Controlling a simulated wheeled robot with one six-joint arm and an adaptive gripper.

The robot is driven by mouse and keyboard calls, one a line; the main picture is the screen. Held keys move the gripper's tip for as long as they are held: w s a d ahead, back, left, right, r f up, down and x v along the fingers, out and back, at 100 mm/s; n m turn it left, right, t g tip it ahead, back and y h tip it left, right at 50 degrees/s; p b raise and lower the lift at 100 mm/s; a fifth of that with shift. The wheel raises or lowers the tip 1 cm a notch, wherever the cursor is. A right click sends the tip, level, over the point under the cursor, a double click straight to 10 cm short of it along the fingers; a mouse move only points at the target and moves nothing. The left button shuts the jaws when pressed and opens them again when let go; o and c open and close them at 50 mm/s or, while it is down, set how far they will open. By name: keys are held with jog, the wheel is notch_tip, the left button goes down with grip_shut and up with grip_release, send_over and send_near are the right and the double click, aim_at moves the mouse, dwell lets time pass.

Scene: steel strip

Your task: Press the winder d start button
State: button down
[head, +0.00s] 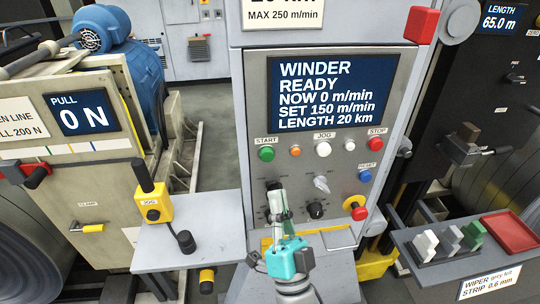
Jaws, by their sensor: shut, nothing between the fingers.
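The green START button (266,154) is on the left of the grey winder panel (255,100), under its START label. The panel's screen (332,95) reads WINDER READY, NOW 0 m/min, SET 150 m/min, LENGTH 20 km. My gripper (279,198) is shut and empty. In the picture it is below the green button and slightly to its right, in front of the lower panel. It does not overlap the button. It covers part of the lower left controls.
Near START are an orange button (295,151), white JOG buttons (323,149), a red STOP button (376,143) and a blue RESET button (365,176). Below are a selector (321,184) and a black knob (316,210). A shelf with a yellow jog box (155,207) juts out left.

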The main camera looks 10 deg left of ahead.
aim_at(267, 156)
jog(key=shift+w, duration=0.1)
jog(key=shift+w+a, duration=0.4)
jog(key=shift+w, duration=0.95)
jog(key=shift+w+a, duration=0.4)
jog(key=shift+w, duration=1)
jog(key=shift+w+a, duration=0.4)
jog(key=shift+w, duration=0.95)
jog(key=shift+w, duration=0.1)
jog(key=shift+w+a, duration=0.15)
jog(key=shift+w, duration=0.15)
